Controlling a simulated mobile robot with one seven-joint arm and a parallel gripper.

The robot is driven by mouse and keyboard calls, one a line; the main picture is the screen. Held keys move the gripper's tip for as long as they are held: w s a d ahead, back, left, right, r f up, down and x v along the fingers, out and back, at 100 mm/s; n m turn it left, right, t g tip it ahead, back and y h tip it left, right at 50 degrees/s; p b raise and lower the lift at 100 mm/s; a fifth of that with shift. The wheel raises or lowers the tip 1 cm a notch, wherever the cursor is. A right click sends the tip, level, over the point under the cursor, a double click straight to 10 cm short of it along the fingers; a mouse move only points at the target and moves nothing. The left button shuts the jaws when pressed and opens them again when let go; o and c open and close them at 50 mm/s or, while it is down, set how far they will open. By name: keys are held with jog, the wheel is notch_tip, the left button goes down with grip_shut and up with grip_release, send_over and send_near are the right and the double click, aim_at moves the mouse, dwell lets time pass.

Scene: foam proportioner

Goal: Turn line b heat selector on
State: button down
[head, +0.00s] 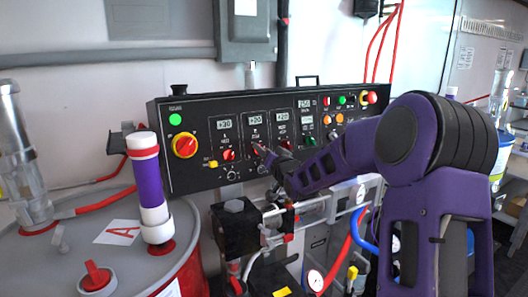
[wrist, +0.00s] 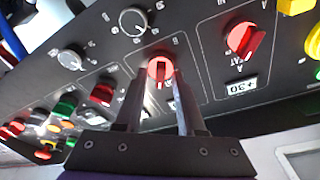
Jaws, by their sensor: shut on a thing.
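The control panel (head: 190,118) has a row of red selector knobs under small displays. The line B heat selector (head: 257,148), second from the left, is largely hidden by my gripper (head: 266,154) in the head view. In the upside-down wrist view, the line B selector (wrist: 160,66) is a round red knob with a dark upright strip at its middle. My gripper (wrist: 158,88) is shut on it, a finger on each side. The line A selector (wrist: 246,40) is red, tilted and clear of the fingers. It also shows in the head view (head: 228,155).
A large red-and-yellow switch (head: 185,145) and a lit green lamp (head: 175,119) are at the panel's left. Grey dials (wrist: 134,20) lie close to the held knob. A drum (head: 120,255) with a purple-and-white pump stands in front left. Pipes and hoses (head: 290,225) fill the space below the panel.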

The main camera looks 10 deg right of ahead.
jog(key=shift+f, duration=0.1)
jog(key=c, duration=0.9)
grip_release()
jog(key=shift+s, duration=0.1)
jog(key=v, duration=1.7)
jog(key=shift+s+p, duration=0.2)
jog(key=shift+p, duration=0.25)
